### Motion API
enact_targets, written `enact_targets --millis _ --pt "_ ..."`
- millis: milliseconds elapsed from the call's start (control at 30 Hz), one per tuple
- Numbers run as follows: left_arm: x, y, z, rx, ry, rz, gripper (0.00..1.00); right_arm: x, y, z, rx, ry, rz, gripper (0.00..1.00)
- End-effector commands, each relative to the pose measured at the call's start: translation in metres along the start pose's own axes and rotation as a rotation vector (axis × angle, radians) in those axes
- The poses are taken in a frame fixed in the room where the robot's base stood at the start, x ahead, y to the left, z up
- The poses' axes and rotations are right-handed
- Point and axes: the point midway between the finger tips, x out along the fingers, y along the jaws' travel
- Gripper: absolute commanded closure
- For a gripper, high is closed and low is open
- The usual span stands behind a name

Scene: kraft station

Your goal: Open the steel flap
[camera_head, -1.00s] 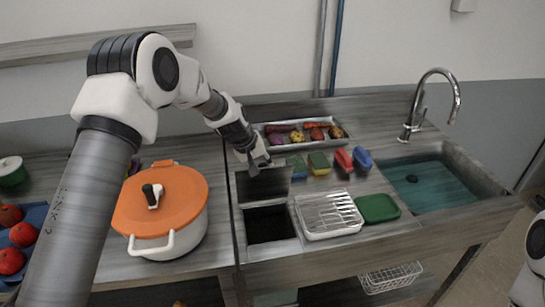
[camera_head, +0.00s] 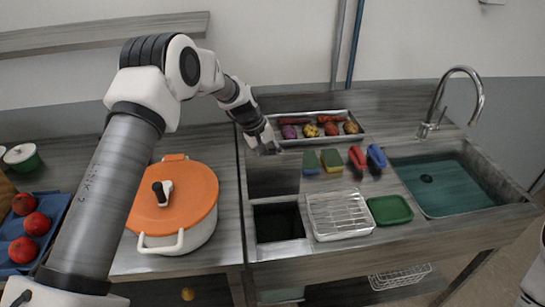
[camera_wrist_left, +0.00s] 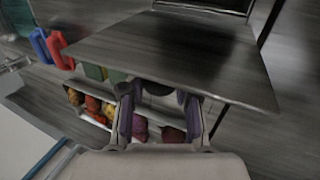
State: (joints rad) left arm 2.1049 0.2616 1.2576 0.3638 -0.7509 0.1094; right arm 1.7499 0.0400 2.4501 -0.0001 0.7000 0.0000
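The steel flap (camera_head: 272,178) stands raised at the back edge of a dark square opening (camera_head: 278,223) in the counter. In the left wrist view the flap (camera_wrist_left: 180,55) is a large grey panel beyond my fingers. My left gripper (camera_head: 266,146) is at the flap's upper edge. In the wrist view its two fingers (camera_wrist_left: 160,105) are spread, with no object clearly held between them. I cannot tell whether they touch the flap. My right gripper is out of view; only part of my right arm shows at the right edge.
A tray of vegetables (camera_head: 346,137) lies behind the flap. Several sponges and brushes (camera_head: 332,160) are to the right. A wire rack tray (camera_head: 340,214) and a green dish (camera_head: 390,210) sit beside the opening. An orange-lidded pot (camera_head: 190,195) stands left, a sink (camera_head: 450,183) right.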

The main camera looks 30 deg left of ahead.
Motion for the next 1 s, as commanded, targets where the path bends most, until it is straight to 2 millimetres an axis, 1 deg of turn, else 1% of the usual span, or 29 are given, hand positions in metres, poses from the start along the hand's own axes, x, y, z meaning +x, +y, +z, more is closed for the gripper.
enact_targets --millis 33,67,333,467,567,800,900,1000 --pt "0.001 -0.001 0.001 0.0 -0.003 -0.002 0.48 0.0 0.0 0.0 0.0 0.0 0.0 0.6" --pt "0.001 -0.001 0.001 0.0 -0.002 -0.002 0.44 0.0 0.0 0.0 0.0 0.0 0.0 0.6" --pt "0.0 0.0 0.0 0.001 0.0 -0.001 0.44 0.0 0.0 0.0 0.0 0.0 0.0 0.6" --pt "-0.011 0.001 -0.001 0.002 0.002 0.0 0.44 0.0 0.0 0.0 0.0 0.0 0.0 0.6" --pt "-0.03 0.001 -0.001 0.0 0.003 0.002 0.44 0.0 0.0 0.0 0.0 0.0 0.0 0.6" --pt "-0.092 0.001 -0.001 0.001 0.002 0.002 0.44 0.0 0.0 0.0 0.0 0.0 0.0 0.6" --pt "-0.109 0.001 -0.001 0.001 0.001 0.001 0.44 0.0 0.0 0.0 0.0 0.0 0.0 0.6" --pt "-0.117 0.0 0.0 0.0 -0.001 -0.001 0.44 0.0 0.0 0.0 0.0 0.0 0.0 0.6"
